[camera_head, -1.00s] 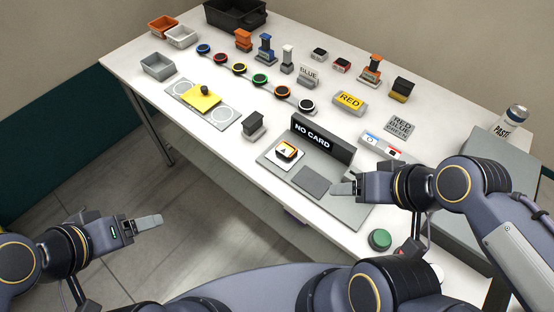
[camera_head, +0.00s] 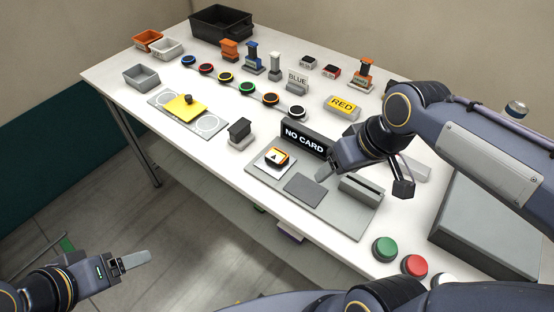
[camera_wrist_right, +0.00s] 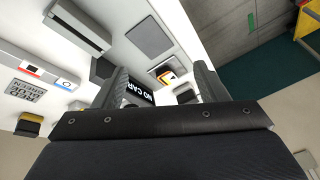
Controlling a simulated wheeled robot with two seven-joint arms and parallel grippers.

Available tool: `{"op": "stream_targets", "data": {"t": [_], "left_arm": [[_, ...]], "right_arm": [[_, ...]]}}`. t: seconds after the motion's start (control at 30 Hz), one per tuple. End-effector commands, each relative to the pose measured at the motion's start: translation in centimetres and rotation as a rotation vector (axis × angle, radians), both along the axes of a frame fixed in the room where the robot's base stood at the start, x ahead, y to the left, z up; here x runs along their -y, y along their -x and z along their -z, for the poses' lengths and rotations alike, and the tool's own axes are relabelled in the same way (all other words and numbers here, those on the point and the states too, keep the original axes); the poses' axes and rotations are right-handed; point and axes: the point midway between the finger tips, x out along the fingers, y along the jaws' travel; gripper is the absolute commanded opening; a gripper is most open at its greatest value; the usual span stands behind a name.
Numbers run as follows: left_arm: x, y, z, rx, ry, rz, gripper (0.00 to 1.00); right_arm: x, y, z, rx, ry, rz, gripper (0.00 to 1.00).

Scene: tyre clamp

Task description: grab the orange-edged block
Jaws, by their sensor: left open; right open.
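The orange-edged block (camera_head: 277,158) is small, with a black and white top. It sits on a white square of the grey panel (camera_head: 332,211), in front of the black NO CARD sign (camera_head: 306,139). My right gripper (camera_head: 326,170) is open and empty above the panel, a little right of the block and apart from it. In the right wrist view the block (camera_wrist_right: 166,75) shows beyond and between the open fingers of my right gripper (camera_wrist_right: 163,80). My left gripper (camera_head: 137,260) is at the lower left, over the floor and off the table, open and empty.
A dark grey block (camera_head: 239,132) stands left of the panel. A slotted grey block (camera_head: 361,192) is on the panel's right side. Green (camera_head: 385,249) and red (camera_head: 414,266) buttons are at the front right.

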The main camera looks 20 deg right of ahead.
Motion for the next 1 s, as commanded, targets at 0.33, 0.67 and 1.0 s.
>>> {"op": "stream_targets", "data": {"t": [0.33,0.67,1.0], "left_arm": [[0.0,0.0,1.3,0.0,0.0,0.0,0.76],[0.0,0.0,1.9,-0.001,0.0,0.0,0.76],[0.0,0.0,1.8,0.0,0.0,0.0,0.76]], "right_arm": [[-2.8,-12.4,2.3,-0.136,0.193,-0.319,0.66],[-6.7,-20.1,7.3,-0.223,0.285,-0.505,0.66],[-7.2,-20.8,10.3,-0.237,0.294,-0.526,0.66]]}}
